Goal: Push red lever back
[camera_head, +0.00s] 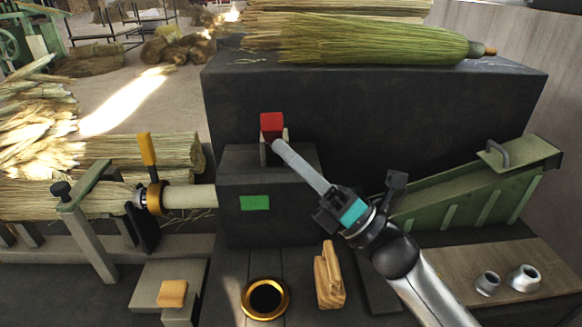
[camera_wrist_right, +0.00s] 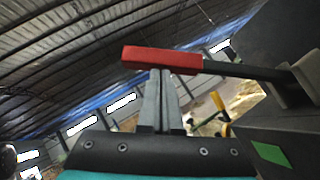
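The red lever handle (camera_head: 271,123) stands on top of a dark machine housing at the centre of the head view. In the right wrist view, the red grip (camera_wrist_right: 160,59) crosses above my fingertips, on a black shaft running right to a grey bracket. My right gripper (camera_head: 277,148) reaches in from the lower right, its long grey fingers together. Their tips (camera_wrist_right: 161,75) appear right at the red grip's lower edge; I cannot tell whether they touch it. Nothing shows held between the fingers. My left gripper is not in view.
A yellow lever (camera_head: 147,150) stands at the left by the winding spindle. A green inclined chute (camera_head: 490,190) lies right of my arm. A wooden block (camera_head: 328,280) and a gold ring (camera_head: 265,298) sit in front. A broom head (camera_head: 370,42) lies on the large dark block behind.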

